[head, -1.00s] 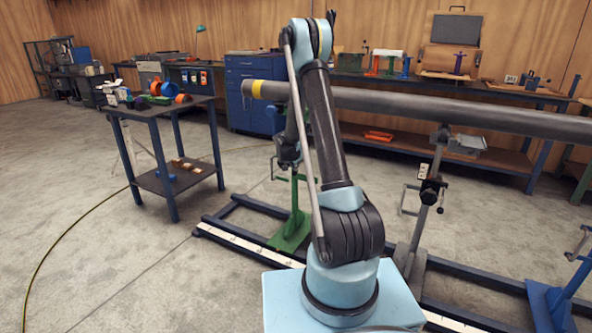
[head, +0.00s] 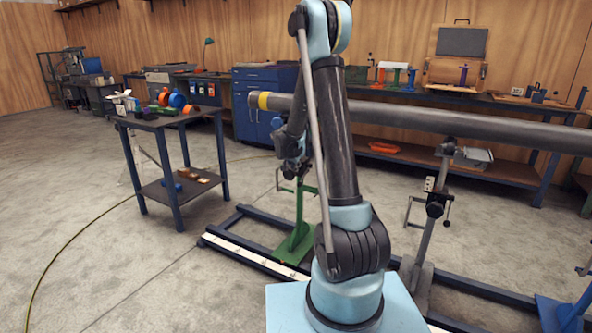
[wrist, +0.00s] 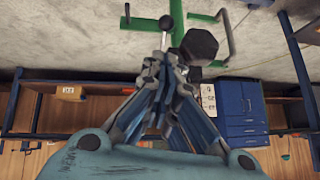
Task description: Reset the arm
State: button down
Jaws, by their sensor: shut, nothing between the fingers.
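My arm stands in the middle of the head view, its upper link raised and its far part bent down behind it. My gripper (wrist: 165,68) shows in the wrist view with its fingers drawn together and nothing between them. In the head view the wrist end is mostly hidden behind my own arm, near the pipe's left end. The long grey pipe (head: 440,121) has a yellow band near that end and runs to the right behind my arm. A green stand (head: 298,235) is below it; the stand also shows in the wrist view (wrist: 228,40).
A dark side table (head: 165,119) with several small parts stands to the left. A grey support post (head: 432,220) holds the pipe right of my arm. A blue rail frame (head: 240,255) lies on the floor. A long bench (head: 500,177) and blue cabinet (head: 262,100) stand behind. Floor at left is open.

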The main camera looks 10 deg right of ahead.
jog(key=s+d+r+n+g, duration=0.1)
jog(key=s+d+r, duration=0.15)
jog(key=s, duration=0.55)
jog(key=s+d+r+n+g+y, duration=0.1)
jog(key=s+r, duration=0.3)
jog(key=s, duration=0.4)
jog(key=s+d+r+n+g, duration=0.15)
jog(key=s+r, duration=0.25)
jog(key=s, duration=0.5)
jog(key=s+f+n+y, duration=0.1)
jog(key=s+f+n, duration=0.1)
jog(key=s, duration=1.1)
jog(key=s+f+n+g+y, duration=0.1)
jog(key=s+f+n, duration=0.1)
jog(key=s, duration=1)
jog(key=shift+s+a+f+n+y, duration=0.3)
jog(key=shift+s+a+f+n, duration=0.1)
jog(key=shift+f, duration=0.4)
jog(key=shift+w+d+g, duration=0.1)
jog(key=shift+d+g, duration=0.05)
jog(key=shift+g, duration=0.1)
